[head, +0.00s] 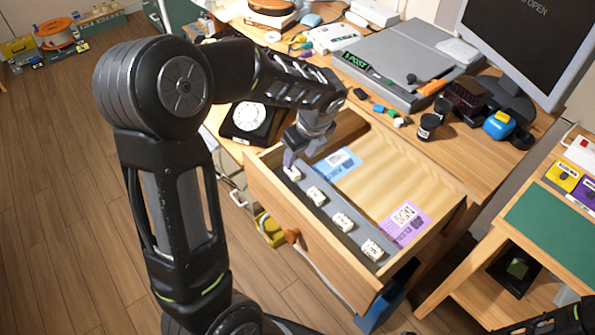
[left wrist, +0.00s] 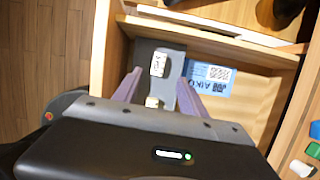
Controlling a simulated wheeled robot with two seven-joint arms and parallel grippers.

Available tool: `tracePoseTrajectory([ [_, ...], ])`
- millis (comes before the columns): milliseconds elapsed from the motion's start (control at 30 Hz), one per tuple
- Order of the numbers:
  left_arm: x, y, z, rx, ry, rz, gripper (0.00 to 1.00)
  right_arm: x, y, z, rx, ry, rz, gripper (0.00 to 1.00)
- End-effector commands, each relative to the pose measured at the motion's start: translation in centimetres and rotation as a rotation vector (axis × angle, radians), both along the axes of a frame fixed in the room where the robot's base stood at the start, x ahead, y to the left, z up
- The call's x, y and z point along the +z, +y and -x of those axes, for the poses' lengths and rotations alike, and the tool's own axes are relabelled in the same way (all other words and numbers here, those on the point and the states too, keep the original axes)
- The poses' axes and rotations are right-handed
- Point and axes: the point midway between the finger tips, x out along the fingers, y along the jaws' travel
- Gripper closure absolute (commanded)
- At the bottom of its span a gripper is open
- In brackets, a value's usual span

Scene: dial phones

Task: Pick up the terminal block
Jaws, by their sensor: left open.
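Several small white blocks with dark markings, which look like terminal blocks, sit in a row on a grey strip in the open drawer (head: 459,214). The far-left block (head: 292,174) is right beside my left gripper (head: 296,158). In the left wrist view, one block (left wrist: 158,63) lies just past the fingertips of my left gripper (left wrist: 160,78). Another block (left wrist: 152,102) shows between the purple fingers, partly hidden by the gripper body. The left gripper is open and holds nothing. My right gripper is not seen.
A blue card (head: 340,163) and a purple card (head: 405,219) lie on the drawer floor. The desk above holds a black dial phone (head: 250,122), a grey flat device (head: 400,60), dark jars (head: 428,126) and a monitor (head: 530,40).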

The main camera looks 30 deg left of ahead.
Motion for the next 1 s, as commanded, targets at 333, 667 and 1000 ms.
tracePoseTrajectory([
  [333, -0.5, 0.2, 0.0, 0.001, 0.002, 0.000, 0.51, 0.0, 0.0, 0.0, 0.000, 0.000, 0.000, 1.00],
  [667, -2.4, 0.8, -0.2, 0.000, 0.000, 0.000, 0.51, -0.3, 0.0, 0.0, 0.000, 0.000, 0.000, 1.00],
  [1000, -3.9, 1.3, -0.3, 0.002, 0.003, 0.000, 0.51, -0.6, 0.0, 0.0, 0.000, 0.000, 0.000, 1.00],
])
